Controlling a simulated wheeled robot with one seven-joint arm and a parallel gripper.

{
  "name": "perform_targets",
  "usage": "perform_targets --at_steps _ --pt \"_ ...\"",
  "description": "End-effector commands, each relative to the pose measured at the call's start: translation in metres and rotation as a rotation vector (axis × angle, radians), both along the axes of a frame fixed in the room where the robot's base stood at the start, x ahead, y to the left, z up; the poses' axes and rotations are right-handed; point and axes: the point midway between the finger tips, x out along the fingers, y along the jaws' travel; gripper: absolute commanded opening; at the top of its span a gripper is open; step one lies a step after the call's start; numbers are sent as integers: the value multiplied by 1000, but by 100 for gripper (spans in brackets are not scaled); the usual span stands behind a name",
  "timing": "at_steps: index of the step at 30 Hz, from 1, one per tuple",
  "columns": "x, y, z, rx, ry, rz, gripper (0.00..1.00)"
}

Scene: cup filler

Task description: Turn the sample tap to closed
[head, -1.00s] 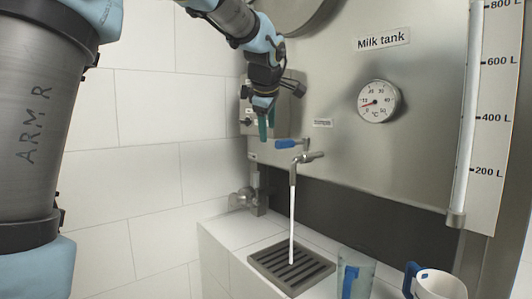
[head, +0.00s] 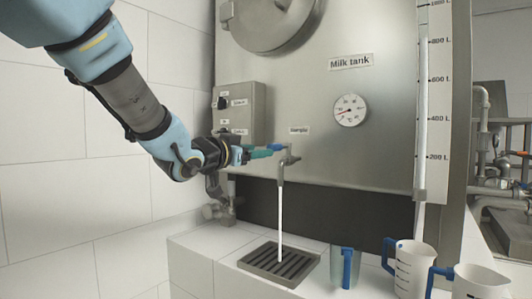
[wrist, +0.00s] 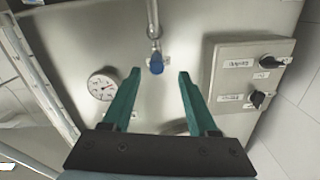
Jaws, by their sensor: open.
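The sample tap (head: 282,171) sticks out of the milk tank's front below a small label. Its blue lever handle (head: 275,147) points left, and a white stream (head: 280,225) runs from the spout down to a dark drain grate (head: 279,263). My gripper (head: 258,152) is left of the tap with its teal fingers pointing at the handle. In the wrist view, my gripper (wrist: 158,74) is open, and the blue handle end (wrist: 156,62) shows centred between and just beyond the fingertips. Contact cannot be told.
A control box (head: 240,108) with dark knobs is on the tank left of the tap. A dial thermometer (head: 350,110) is up to the right. A clear jug (head: 343,268) and white measuring jugs (head: 408,268) with blue handles stand right of the grate.

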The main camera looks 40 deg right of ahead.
Motion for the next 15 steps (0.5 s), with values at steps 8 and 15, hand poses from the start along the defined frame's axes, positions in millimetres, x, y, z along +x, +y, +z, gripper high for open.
perform_targets --at_steps 8,15 --pt "-1 -26 3 -10 -23 -25 59" --pt "11 -70 5 -10 -22 -22 59"
